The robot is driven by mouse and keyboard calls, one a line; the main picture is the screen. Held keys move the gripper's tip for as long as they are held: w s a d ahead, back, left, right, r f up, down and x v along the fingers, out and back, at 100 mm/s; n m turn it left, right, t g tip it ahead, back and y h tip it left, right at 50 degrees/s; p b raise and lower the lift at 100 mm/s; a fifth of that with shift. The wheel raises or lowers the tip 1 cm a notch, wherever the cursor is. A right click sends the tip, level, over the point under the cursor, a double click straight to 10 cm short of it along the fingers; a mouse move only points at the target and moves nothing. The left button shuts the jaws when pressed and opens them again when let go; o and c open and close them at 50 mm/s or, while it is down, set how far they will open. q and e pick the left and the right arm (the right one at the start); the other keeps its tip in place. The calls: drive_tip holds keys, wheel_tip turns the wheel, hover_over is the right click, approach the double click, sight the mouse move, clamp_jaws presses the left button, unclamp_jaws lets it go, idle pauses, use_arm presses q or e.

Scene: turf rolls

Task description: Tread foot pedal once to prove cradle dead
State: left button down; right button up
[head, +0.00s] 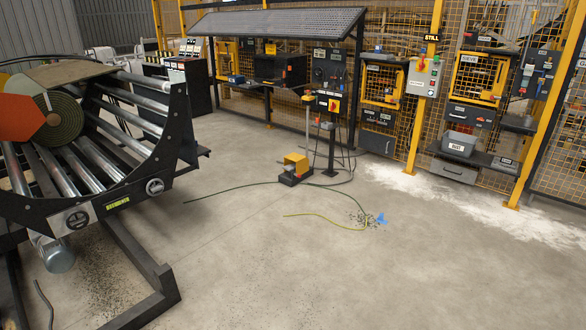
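The foot pedal (296,168) has a yellow hood over a dark base and sits on the concrete floor near the middle of the view. Some orange-red shows at its lower front. A dark cable runs from it across the floor. The cradle (125,170) at the left is a black frame with several shiny rollers. A green turf roll (58,118) with an orange-red piece at its end lies in it. Neither of my grippers is in view.
A black post (331,140) with a yellow-and-red control box (328,103) stands just behind the pedal. A yellow-green hose (310,216), dark crumbs and a blue scrap (381,219) lie on the floor. White powder (470,205) spreads at the right.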

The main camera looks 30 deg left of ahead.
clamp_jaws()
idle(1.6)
